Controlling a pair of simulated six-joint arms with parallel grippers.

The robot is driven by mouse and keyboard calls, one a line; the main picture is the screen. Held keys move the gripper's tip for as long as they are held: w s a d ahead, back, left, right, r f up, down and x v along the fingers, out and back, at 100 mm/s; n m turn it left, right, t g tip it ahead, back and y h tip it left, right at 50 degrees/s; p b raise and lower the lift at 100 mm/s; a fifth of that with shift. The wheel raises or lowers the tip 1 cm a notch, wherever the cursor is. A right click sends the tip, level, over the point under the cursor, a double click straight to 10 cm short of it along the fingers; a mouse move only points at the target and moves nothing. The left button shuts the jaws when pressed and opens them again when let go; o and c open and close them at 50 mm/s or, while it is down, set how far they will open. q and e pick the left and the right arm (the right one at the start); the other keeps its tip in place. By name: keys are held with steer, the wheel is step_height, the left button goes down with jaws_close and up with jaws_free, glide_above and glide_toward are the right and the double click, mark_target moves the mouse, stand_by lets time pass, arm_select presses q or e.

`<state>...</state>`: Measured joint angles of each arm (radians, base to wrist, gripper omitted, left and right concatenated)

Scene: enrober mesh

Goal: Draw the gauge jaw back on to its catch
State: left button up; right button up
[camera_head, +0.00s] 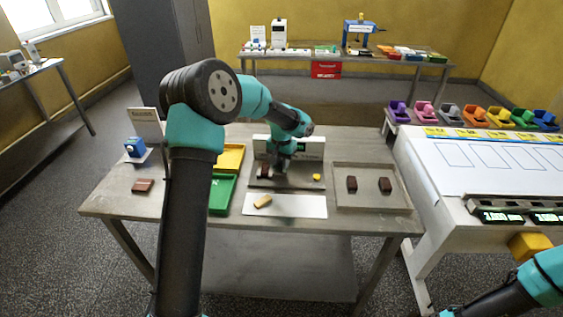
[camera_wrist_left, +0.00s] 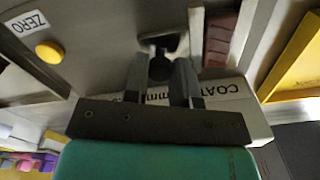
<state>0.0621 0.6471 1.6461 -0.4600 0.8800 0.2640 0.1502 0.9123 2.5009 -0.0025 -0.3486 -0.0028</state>
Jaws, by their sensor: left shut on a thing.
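The coating gauge (camera_head: 308,152) stands at the back middle of the table, with its grey bed (camera_head: 290,184) in front. A yellow button (camera_head: 316,177) sits on the bed's right; in the left wrist view the button (camera_wrist_left: 48,52) is beside a ZERO label. My left gripper (camera_head: 281,165) is down at the gauge. In the left wrist view its fingers (camera_wrist_left: 160,72) are shut on a dark round knob (camera_wrist_left: 160,64) that appears to belong to the gauge jaw. A brown bar (camera_wrist_left: 220,38) lies beside a pale upright part of the gauge. The catch cannot be made out.
A yellow bin (camera_head: 229,158) and green bin (camera_head: 222,194) stand left of the gauge. A white mat (camera_head: 300,206) with a tan bar lies in front. A shallow tray (camera_head: 369,205) holding two brown bars is at right. My right arm shows only at the lower right.

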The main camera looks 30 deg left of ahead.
arm_select(q)
jaws_close()
steer(key=d, duration=0.1)
steer(key=w+d, duration=0.1)
steer(key=d, duration=0.1)
steer(key=w+d, duration=0.1)
steer(key=shift+d, duration=0.3)
steer(key=o, duration=0.8)
jaws_free()
steer(key=shift+d, duration=0.1)
steer(key=shift+c, duration=0.2)
steer(key=shift+o, duration=0.2)
steer(key=shift+r, duration=0.1)
steer(key=shift+r, duration=0.2)
step_height(320, 180, up, 17)
